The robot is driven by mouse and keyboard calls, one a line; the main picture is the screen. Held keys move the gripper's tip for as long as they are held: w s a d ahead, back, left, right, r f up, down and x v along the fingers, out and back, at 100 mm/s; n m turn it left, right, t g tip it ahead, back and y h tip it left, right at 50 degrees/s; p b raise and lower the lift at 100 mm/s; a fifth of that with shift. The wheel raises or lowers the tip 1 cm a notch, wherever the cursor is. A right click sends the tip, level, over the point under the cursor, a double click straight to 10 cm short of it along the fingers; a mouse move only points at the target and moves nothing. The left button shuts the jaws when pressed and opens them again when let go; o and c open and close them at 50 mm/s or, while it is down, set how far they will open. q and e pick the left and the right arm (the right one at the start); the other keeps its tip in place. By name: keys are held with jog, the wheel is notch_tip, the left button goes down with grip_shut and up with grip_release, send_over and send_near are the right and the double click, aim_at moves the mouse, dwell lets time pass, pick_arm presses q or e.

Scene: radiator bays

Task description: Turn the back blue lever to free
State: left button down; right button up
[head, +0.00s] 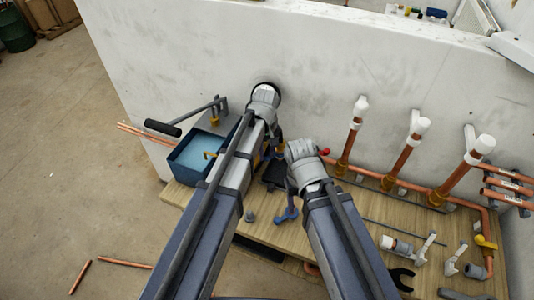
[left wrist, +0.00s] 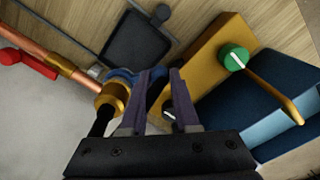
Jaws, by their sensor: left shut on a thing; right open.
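The back blue lever (left wrist: 122,74) shows in the left wrist view beside a brass valve body (left wrist: 112,98) on a copper pipe. My left gripper (left wrist: 160,78) is shut on this lever, its two dark fingers on either side of it. In the head view my left gripper (head: 275,140) is mostly hidden by its own wrist, near the wall. A second blue lever (head: 287,215) lies further forward, below my right wrist. My right gripper (head: 290,188) is open there, with its fingertips largely hidden behind the arm; I cannot tell how near the lever they are.
A blue box (head: 190,160) stands left of my left arm. A red lever (head: 325,152) sits on the pipe to the right. A dark pad (left wrist: 137,42) lies on the wooden board. Copper risers with white caps (head: 362,105) stand along the wall. Loose fittings (head: 400,245) lie at right.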

dwell(0.6)
pick_arm(q)
jog(key=c, duration=0.7)
grip_release()
jog(key=shift+o, duration=0.2)
notch_tip(320, 180, up, 8)
jog(key=p, duration=0.8)
jog(key=shift+f, duration=0.1)
